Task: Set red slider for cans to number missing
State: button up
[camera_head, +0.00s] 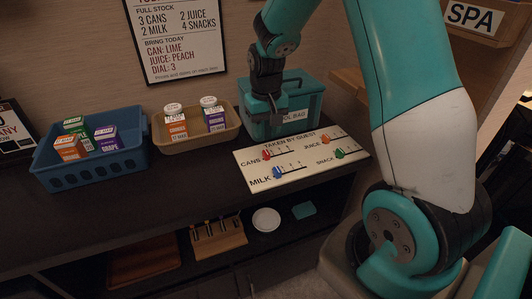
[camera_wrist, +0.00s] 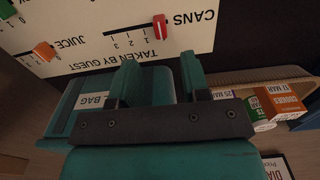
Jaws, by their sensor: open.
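The white slider board (camera_head: 300,165) lies on the dark counter. Its red slider (camera_head: 266,153) sits at the left end of the CANS scale. In the wrist view the board is upside down, and the red slider (camera_wrist: 160,27) stands at the scale's right end, beside the CANS label and past the tick numbers. My gripper (camera_head: 268,101) is open and empty, pointing down in front of the teal cool bag (camera_head: 302,103), behind the board. In the wrist view its two fingers (camera_wrist: 162,78) are apart, with the red slider beyond them, not touched.
Blue milk (camera_head: 277,172), orange juice (camera_head: 326,139) and green snack (camera_head: 340,153) sliders share the board. A tan basket (camera_head: 160,140) and a blue basket (camera_head: 95,175) hold labelled items to the left. A stock notice (camera_head: 180,40) hangs behind, listing 3 cans at full stock.

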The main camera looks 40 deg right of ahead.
aim_at(266, 152)
notch_tip(266, 152, down, 8)
jog(key=shift+f+b, duration=0.1)
jog(key=shift+b, duration=0.2)
jog(key=shift+c, duration=0.4)
grip_shut()
